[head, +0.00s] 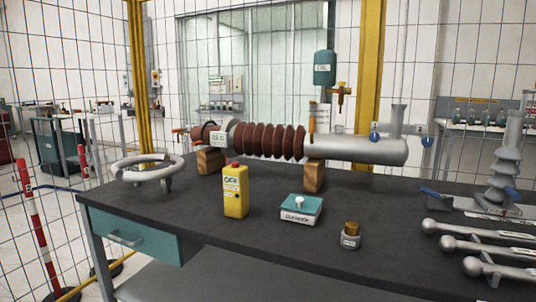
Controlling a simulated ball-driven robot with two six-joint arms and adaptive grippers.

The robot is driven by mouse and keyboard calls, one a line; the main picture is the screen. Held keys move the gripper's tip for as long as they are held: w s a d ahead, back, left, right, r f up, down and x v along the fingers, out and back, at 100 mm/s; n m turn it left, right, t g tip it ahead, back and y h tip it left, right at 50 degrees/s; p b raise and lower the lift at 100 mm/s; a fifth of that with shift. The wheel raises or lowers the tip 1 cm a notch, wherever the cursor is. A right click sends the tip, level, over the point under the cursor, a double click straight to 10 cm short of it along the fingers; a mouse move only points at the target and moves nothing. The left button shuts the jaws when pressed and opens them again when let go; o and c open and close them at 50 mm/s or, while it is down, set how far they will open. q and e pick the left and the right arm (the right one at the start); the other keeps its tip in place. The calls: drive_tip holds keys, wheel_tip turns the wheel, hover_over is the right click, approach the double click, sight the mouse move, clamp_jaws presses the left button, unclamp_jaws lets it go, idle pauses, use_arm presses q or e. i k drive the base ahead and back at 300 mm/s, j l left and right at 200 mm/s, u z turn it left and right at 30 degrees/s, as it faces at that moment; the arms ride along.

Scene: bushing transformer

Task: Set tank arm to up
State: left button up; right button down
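The bushing (265,141) lies on its side on wooden blocks on the dark bench, with brown ribs and a grey cylinder (365,149) at its right. A teal oil tank (324,68) stands above it, with a brass valve (340,97) below and to its right. An upright orange handle (312,121) rises by the grey cylinder. Another orange handle (180,130) points left at the bushing's left end. A blue round part (375,130) sits on the cylinder's top. I cannot tell which of these is the tank arm. Neither gripper is in view.
A yellow box marked OFF (236,197), a teal-topped box (301,209) and a small brown-capped jar (350,237) stand at the front. A grey ring (147,169) is at left. Grey rods (485,246) and a ribbed insulator (506,165) are at right. Wire mesh stands behind the bench.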

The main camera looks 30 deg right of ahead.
sight(343, 90)
drive_tip(key=z, duration=1.3)
drive_tip(key=i+l, duration=0.15)
drive_tip(key=l, duration=0.2)
drive_tip(key=i+l+z, duration=0.1)
drive_tip(key=l, duration=0.25)
